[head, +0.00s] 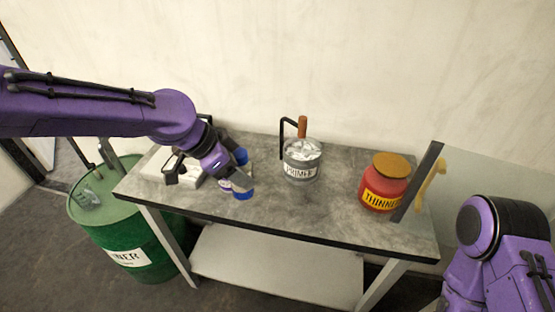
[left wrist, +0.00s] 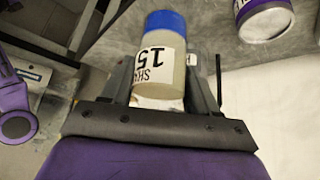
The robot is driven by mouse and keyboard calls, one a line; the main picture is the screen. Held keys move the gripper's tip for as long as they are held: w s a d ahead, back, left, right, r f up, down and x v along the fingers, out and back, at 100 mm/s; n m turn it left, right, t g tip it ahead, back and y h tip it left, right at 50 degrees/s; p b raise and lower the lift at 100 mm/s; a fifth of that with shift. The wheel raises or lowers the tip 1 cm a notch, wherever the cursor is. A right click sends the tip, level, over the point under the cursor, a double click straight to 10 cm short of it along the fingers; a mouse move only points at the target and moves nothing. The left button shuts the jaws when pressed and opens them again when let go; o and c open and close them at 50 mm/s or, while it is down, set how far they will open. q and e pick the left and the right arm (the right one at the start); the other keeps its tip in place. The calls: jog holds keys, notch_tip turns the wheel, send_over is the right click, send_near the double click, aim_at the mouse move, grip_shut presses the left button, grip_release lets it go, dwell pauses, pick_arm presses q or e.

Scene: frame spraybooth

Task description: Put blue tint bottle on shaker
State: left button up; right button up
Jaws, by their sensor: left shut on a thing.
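My left gripper (head: 236,184) is above the left part of the grey table (head: 260,212). In the left wrist view it is shut on a pale bottle (left wrist: 160,68) with a blue cap and a white label with black print. The bottle's blue cap (head: 243,194) shows at the gripper in the head view. A second blue thing (head: 240,157) shows just behind the gripper, mostly hidden. A white, black-framed object (head: 186,178), possibly the shaker, stands at the table's left end, partly hidden by my arm. My right arm shows at lower right; its gripper is out of view.
A grey primer can (head: 300,168) with a brown-handled tool stands mid-table. A red thinner jar (head: 383,185) stands at the right, by a dark-edged clear panel (head: 416,183). A green drum (head: 120,225) is on the floor at left. The table's front middle is clear.

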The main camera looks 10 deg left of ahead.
pick_arm(q)
jog(key=shift+w+a+r+m+b, duration=0.2)
jog(key=shift+w+m+b, duration=0.2)
jog(key=shift+b, duration=0.45)
jog(key=b, duration=0.4)
jog(key=shift+s+d+f, duration=0.1)
jog(key=shift+f, duration=0.3)
jog(key=shift+w+d+r+p, duration=0.1)
jog(key=shift+w+r+p, duration=0.35)
jog(key=shift+w+p, duration=0.15)
jog(key=w+f, duration=0.1)
jog(key=w, duration=0.2)
jog(key=p, duration=0.4)
send_over(259, 185)
notch_tip(259, 185, down, 11)
jog(key=shift+r, duration=0.15)
jog(key=shift+f, duration=0.25)
jog(key=shift+r, duration=0.1)
